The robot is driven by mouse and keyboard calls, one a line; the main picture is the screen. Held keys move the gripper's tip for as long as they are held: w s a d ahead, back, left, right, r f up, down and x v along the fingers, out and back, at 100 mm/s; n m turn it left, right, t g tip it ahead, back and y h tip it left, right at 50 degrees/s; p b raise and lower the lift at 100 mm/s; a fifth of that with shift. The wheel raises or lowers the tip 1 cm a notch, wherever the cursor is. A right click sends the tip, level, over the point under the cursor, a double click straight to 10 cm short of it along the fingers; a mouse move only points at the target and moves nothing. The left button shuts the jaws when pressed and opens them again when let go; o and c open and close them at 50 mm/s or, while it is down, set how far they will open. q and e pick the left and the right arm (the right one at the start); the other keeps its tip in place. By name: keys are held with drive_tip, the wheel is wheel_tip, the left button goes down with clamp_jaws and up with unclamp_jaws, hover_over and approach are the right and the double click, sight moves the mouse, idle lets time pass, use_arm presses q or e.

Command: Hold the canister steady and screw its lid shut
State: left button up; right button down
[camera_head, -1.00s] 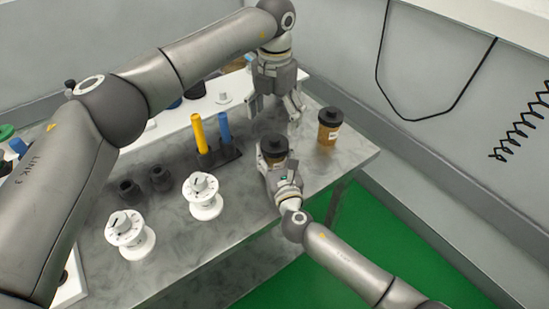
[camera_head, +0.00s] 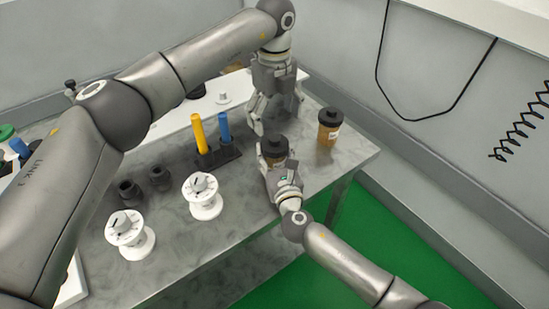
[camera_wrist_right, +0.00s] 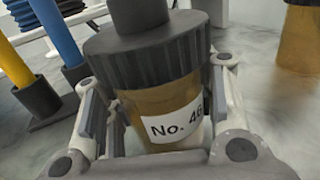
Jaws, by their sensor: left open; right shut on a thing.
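The canister (camera_head: 274,160) is amber with a black ribbed lid (camera_head: 275,145) seated on top, and stands upright on the grey table. In the right wrist view the amber canister body (camera_wrist_right: 140,103) carries a white label reading "No. 4" and part of another character, below the wide dark lid (camera_wrist_right: 150,52). My right gripper (camera_head: 276,165) is shut on the canister body, with a finger on either side. My left gripper (camera_head: 276,125) is open and empty, pointing down above and behind the lid, apart from it.
A second amber canister (camera_head: 328,131) with a black lid stands to the right. A black holder (camera_head: 222,156) with yellow and blue tubes stands to the left.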

sight(275, 137)
use_arm(q)
drive_tip(key=shift+f, duration=0.1)
drive_tip(key=shift+f, duration=3.95)
drive_tip(key=c, duration=1)
drive_tip(key=m, duration=0.5)
drive_tip(key=shift+m, duration=0.3)
drive_tip(key=shift+c, duration=0.2)
drive_tip(key=m, duration=1)
drive_tip(key=shift+m, duration=0.3)
drive_tip(key=m, duration=0.5)
drive_tip(key=o, duration=1.1)
